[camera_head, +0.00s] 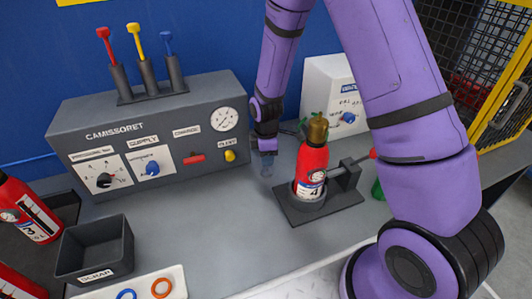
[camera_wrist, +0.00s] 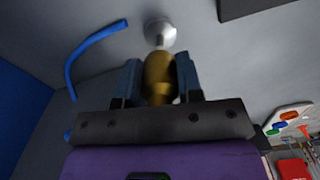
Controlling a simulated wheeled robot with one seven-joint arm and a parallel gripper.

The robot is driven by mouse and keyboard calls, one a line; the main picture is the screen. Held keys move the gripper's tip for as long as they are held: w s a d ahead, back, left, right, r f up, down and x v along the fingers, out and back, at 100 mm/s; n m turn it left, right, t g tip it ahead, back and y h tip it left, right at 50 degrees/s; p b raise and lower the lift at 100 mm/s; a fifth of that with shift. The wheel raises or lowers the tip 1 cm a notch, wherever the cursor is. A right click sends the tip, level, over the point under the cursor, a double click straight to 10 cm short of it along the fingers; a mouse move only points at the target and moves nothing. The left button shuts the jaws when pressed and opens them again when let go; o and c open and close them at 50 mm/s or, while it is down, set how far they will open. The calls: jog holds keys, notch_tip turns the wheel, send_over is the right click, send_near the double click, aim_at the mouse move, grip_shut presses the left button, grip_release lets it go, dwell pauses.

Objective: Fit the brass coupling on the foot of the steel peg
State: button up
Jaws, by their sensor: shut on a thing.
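In the wrist view my gripper (camera_wrist: 160,78) is shut on the brass coupling (camera_wrist: 160,76), one dark finger on each side. The steel peg (camera_wrist: 160,36) shows just beyond the coupling as a round bright head with a narrow stem. The stem lines up with the coupling's far end; I cannot tell whether they are joined. In the head view my gripper (camera_head: 267,160) points down low over the bench, between the grey panel and the red extinguisher. The coupling and peg cannot be made out clearly there.
The red extinguisher (camera_head: 312,167) with a brass top stands in a dark clamp stand (camera_head: 340,197) just right of my gripper. The grey control panel (camera_head: 100,128) is to the left. A dark bin (camera_head: 95,248) is at front left. A blue hose (camera_wrist: 84,47) lies left in the wrist view.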

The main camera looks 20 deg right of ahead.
jog(key=shift+f, duration=2.1)
jog(key=o, duration=1.1)
jog(key=shift+c, duration=0.2)
notch_tip(320, 180, up, 11)
jog(key=shift+f, duration=0.15)
